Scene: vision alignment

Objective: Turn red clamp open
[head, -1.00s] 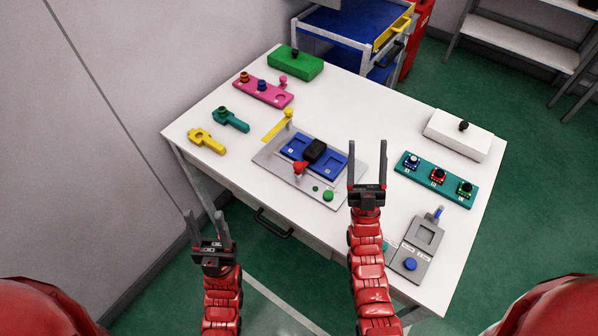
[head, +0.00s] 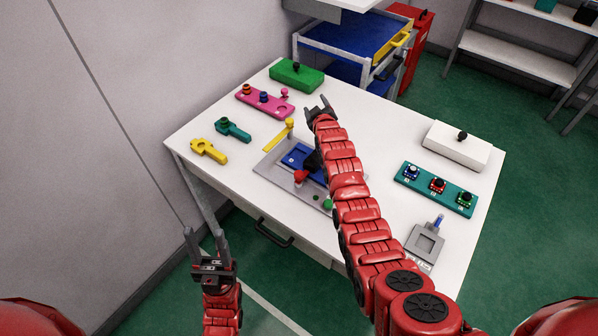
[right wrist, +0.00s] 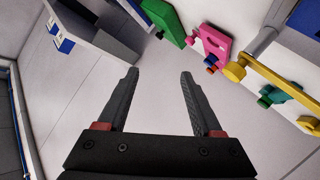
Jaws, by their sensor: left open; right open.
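The red clamp (head: 301,176) stands on the grey fixture plate (head: 267,172) near the middle of the white table, just left of my right arm. The blue fixture block (head: 296,155) and a black block (head: 312,162) sit beside it, partly hidden by my right arm. My right gripper (head: 319,104) is open and empty, beyond the fixture near the table's back edge. Its open fingers also show in the right wrist view (right wrist: 160,75), with nothing between them. My left gripper (head: 206,235) is open and empty, in front of the table's left front edge.
A yellow clamp (head: 279,133) is on the fixture's far side. Pink (head: 264,101), green (head: 297,73), teal (head: 233,129) and yellow (head: 207,150) parts lie at left. A white box (head: 456,146), a teal knob panel (head: 436,189) and a grey device (head: 425,243) lie at right.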

